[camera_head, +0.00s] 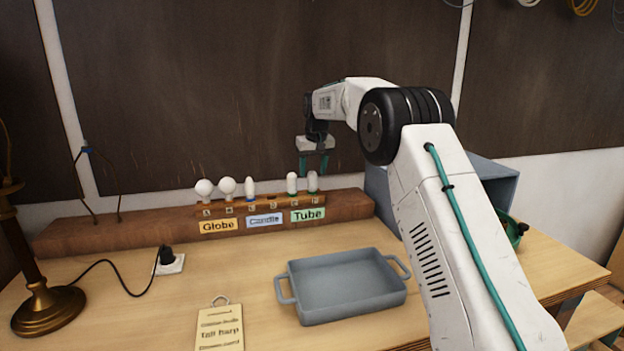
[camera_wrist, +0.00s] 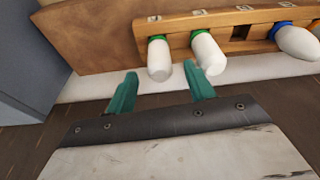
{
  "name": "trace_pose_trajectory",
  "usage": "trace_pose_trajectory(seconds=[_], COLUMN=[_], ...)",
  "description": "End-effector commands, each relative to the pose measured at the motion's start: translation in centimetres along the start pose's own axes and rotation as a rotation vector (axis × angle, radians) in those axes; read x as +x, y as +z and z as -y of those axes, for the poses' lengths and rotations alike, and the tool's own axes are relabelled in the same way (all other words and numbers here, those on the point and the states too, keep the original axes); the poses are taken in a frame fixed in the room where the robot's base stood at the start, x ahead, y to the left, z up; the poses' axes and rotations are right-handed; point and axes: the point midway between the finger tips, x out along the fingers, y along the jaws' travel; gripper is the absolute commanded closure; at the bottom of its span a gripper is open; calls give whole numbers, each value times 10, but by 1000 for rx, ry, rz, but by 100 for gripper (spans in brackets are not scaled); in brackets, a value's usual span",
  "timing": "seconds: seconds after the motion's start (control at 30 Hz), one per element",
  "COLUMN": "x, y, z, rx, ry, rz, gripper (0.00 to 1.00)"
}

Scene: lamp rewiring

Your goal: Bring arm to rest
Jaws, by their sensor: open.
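My arm reaches over the table in the head view. My gripper (camera_head: 314,164) hangs pointing down above the right end of the bulb rack (camera_head: 264,207), near the two tube bulbs. Its two green fingers also show in the wrist view (camera_wrist: 162,95), apart with nothing held between them. The tube bulbs, one (camera_head: 292,184) and the other (camera_head: 312,182), stand upright in the rack above the Tube label. In the wrist view a tube bulb (camera_wrist: 159,60) and its neighbour (camera_wrist: 206,55) appear just beyond the fingertips.
A grey tray (camera_head: 345,285) with handles sits empty mid-table. A brass lamp (camera_head: 45,300) stands left, with a cord to a plug (camera_head: 167,260). A tag card (camera_head: 220,327) lies in front. A blue-grey box (camera_head: 485,185) stands behind my arm. Globe bulbs (camera_head: 205,189) fill the rack's left.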

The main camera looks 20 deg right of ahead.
Motion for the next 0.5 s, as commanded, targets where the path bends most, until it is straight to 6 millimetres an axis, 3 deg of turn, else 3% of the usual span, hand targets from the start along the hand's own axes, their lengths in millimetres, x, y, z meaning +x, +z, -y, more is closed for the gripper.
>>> trace_pose_trajectory(seconds=[0.1,0.27,0.37,0.5], x=[-13,-18,-7,15], y=[0,0,8,42], z=[0,0,0,3], rx=[0,5,14,27], ry=[0,0,-1,-6], rz=[-1,0,27,109], gripper=[47,47,47,47])
